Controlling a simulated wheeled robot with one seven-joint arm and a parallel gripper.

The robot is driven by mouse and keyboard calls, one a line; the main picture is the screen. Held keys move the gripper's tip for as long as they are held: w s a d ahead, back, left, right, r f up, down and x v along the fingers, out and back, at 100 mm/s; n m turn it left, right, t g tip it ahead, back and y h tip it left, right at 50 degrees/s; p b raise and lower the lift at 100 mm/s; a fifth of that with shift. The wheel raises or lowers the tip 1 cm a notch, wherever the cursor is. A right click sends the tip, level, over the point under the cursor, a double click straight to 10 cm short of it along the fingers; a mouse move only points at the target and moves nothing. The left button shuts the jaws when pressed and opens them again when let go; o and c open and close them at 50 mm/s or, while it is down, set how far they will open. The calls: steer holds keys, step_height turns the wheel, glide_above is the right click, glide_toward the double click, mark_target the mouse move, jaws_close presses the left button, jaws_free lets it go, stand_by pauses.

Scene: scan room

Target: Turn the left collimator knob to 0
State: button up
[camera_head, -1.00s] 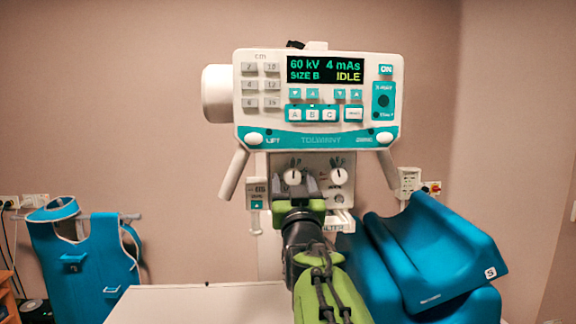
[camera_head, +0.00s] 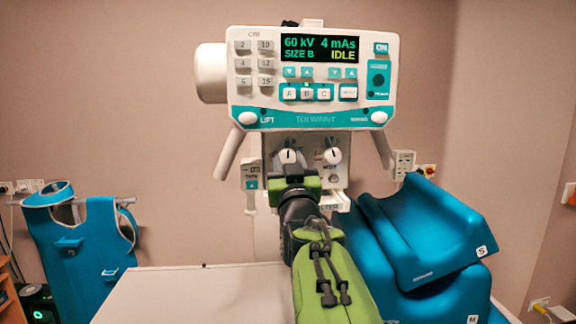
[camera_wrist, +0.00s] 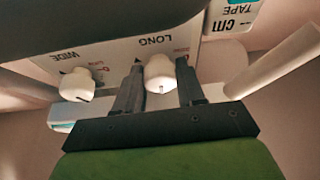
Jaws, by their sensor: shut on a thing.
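The left collimator knob (camera_head: 288,156) is a white round knob with a dark pointer line, on the panel (camera_head: 311,145) below the X-ray console. The line looks near upright in the head view. The scale around it is too small to read. My gripper (camera_head: 291,163) is shut on this knob, one finger on each side. In the wrist view the knob (camera_wrist: 160,74) sits between my gripper's dark fingers (camera_wrist: 160,88), under the printed word LONG. The right knob (camera_head: 333,156) is free; it also shows in the wrist view (camera_wrist: 77,86), near the word WIDE.
The console (camera_head: 311,78) reads 60 kV, 4 mAs, SIZE B, IDLE. White handles (camera_head: 229,151) (camera_head: 384,149) slope down on both sides of the panel. A pale table (camera_head: 190,292) lies below. Blue cushions (camera_head: 425,235) are stacked at right; a blue apron (camera_head: 95,250) hangs at left.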

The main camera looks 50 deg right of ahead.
steer(key=n+y+b, duration=0.1)
steer(key=n+b, duration=0.1)
steer(key=n, duration=0.2)
steer(key=n+t+y+b, duration=0.1)
steer(key=n+y+b, duration=0.1)
steer(key=n, duration=0.1)
steer(key=n+t+y+b, duration=0.1)
steer(key=n+y+b, duration=0.1)
steer(key=n, duration=0.2)
steer(key=shift+s+d+n+b, duration=0.2)
steer(key=shift+n+b, duration=0.1)
steer(key=shift+b, duration=0.1)
steer(key=n+y, duration=0.1)
steer(key=n, duration=0.3)
steer(key=n+g+y+p, duration=0.1)
steer(key=n, duration=0.1)
steer(key=shift+d+r+y, duration=0.1)
steer(key=shift+r+y, duration=0.2)
steer(key=shift+r, duration=0.05)
steer(key=n+p, duration=0.1)
steer(key=n, duration=0.1)
steer(key=n+g+y+p, duration=0.1)
steer(key=n, duration=0.2)
steer(key=shift+r+g, duration=0.1)
steer(key=shift+g, duration=0.2)
steer(key=shift+n+p, duration=0.3)
steer(key=o, duration=1)
steer(key=shift+o, duration=0.2)
steer(key=shift+s, duration=0.15)
